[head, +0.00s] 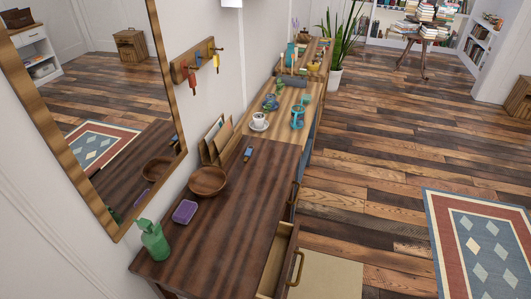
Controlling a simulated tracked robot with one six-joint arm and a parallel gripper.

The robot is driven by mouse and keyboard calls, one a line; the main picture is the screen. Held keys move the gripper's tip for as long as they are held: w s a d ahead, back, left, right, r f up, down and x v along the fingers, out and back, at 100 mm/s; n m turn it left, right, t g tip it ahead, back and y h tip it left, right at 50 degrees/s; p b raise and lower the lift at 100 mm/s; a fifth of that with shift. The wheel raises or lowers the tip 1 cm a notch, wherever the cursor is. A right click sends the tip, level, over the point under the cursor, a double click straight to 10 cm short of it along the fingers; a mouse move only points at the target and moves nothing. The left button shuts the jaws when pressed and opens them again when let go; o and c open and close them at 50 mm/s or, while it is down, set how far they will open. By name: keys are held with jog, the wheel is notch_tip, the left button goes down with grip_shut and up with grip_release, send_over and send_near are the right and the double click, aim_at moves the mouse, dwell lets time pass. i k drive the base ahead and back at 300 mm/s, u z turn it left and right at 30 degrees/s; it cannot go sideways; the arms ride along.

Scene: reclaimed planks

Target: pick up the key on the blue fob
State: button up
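A small blue item (248,153), which looks like the blue fob, lies on the dark wooden tabletop (235,225), just right of the letter holder. Its key part is too small to make out clearly. Several colourful items, apparently keys on fobs (192,80), hang from a wooden wall rack (197,60) above the table. My gripper is not in view.
A cup on a saucer (259,126) stands farther back.

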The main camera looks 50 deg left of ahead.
aim_at(248, 154)
jog(key=z, duration=0.05)
jog(key=i, duration=2.45)
jog(key=u, duration=2.45)
